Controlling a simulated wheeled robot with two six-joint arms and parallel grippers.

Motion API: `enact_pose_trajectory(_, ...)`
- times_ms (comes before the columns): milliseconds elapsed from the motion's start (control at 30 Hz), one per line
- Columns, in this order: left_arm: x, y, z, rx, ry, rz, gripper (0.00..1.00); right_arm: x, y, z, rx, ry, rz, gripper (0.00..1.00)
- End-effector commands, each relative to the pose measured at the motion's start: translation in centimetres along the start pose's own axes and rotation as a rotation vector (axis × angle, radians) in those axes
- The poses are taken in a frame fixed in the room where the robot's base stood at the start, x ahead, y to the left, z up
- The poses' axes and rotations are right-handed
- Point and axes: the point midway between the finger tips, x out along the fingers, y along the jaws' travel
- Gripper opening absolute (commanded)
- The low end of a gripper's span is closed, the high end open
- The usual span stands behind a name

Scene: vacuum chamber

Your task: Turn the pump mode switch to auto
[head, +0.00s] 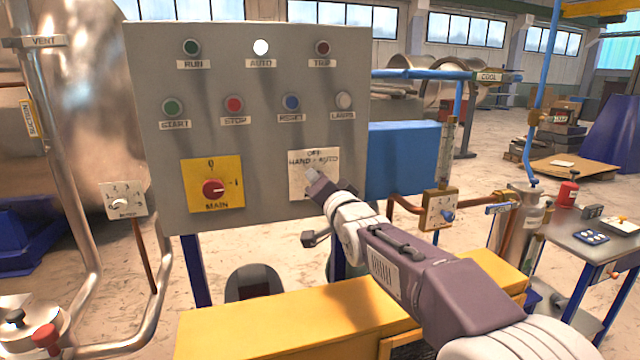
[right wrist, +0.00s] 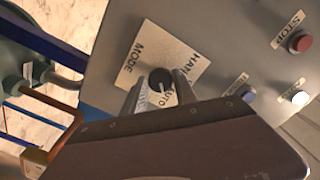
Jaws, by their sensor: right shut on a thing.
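The pump mode switch is a round black knob (right wrist: 158,77) on a pale plate marked MODE, HAND and AUTO in the right wrist view. A light line on the knob points towards the AUTO word. My right gripper (right wrist: 160,84) is shut on the knob, one finger on each side. In the head view the mode plate (head: 298,182) reads OFF, HAND and AUTO, and my right gripper (head: 311,174) covers its middle and hides the knob. The AUTO lamp (head: 261,48) shows bright white. My left gripper is not in view.
The grey panel (head: 240,140) also carries a red MAIN switch (head: 212,187) on a yellow plate, START, STOP, RESET and LAMPS buttons, and dark RUN and TRIP lamps. A blue box (head: 403,158) and copper pipes stand right of it. A yellow surface (head: 270,322) lies below.

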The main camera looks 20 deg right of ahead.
Motion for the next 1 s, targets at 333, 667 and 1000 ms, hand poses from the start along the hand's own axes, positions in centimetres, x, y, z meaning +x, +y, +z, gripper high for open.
enact_pose_trajectory(333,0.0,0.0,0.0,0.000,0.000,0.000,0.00,0.0,0.0,0.0,0.000,-0.001,0.001,0.56)
enact_pose_trajectory(667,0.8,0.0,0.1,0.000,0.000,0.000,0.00,-3.5,0.0,0.0,-0.001,0.002,-0.001,0.56)
enact_pose_trajectory(1000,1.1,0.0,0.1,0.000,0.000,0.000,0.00,-8.9,0.1,0.0,0.000,0.000,0.001,0.56)
